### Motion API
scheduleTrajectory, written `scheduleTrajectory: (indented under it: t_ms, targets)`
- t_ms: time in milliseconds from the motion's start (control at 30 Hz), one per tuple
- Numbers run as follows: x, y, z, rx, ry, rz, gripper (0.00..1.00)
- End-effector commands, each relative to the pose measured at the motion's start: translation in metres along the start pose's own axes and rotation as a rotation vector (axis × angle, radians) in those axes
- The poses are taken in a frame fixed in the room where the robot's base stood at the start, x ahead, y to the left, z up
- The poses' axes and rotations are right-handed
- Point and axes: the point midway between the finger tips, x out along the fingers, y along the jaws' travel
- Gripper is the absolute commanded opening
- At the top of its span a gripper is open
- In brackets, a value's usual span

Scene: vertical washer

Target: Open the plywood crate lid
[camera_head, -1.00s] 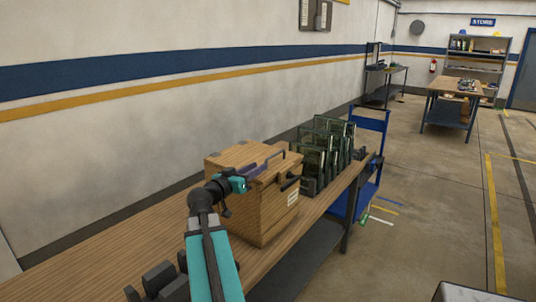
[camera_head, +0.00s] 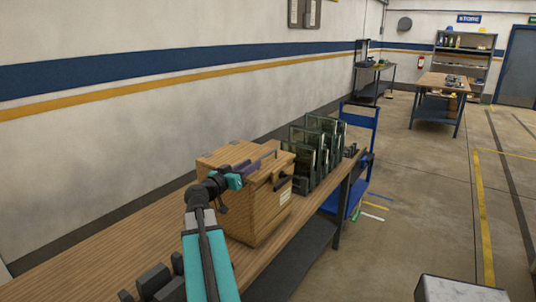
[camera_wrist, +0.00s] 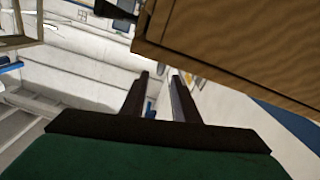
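The plywood crate (camera_head: 262,218) stands on the wooden bench in the head view, its lid (camera_head: 228,153) lying flat and shut on top. A dark handle (camera_head: 283,182) is on its right-hand face. My gripper (camera_head: 262,161) reaches over the lid's near edge in the head view; whether it touches the lid cannot be told. In the wrist view my gripper (camera_wrist: 160,82) shows two dark fingers apart with nothing between them. The crate's wood (camera_wrist: 235,40) fills the upper right of that view, close to the fingers. A dark part at the top of the wrist view is unclear.
Several green circuit-board-like panels (camera_head: 303,165) stand in a rack right behind the crate. A blue cart (camera_head: 360,165) is at the bench's far end. The wall runs along the bench's left side. Open floor (camera_head: 410,195) lies to the right.

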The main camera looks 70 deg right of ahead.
Motion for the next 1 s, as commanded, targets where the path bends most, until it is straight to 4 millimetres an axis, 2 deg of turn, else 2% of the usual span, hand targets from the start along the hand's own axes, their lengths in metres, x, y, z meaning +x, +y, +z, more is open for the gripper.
scheduleTrajectory:
  t_ms: [100, 600, 800, 1000]
  targets:
    - [0.019, 0.000, -0.003, 0.000, 0.000, 0.004, 0.28]
    - [0.084, 0.001, -0.002, -0.001, -0.001, 0.003, 0.28]
    - [0.102, 0.001, -0.002, 0.000, 0.000, 0.002, 0.28]
    - [0.110, 0.002, 0.000, 0.000, 0.000, 0.003, 0.28]
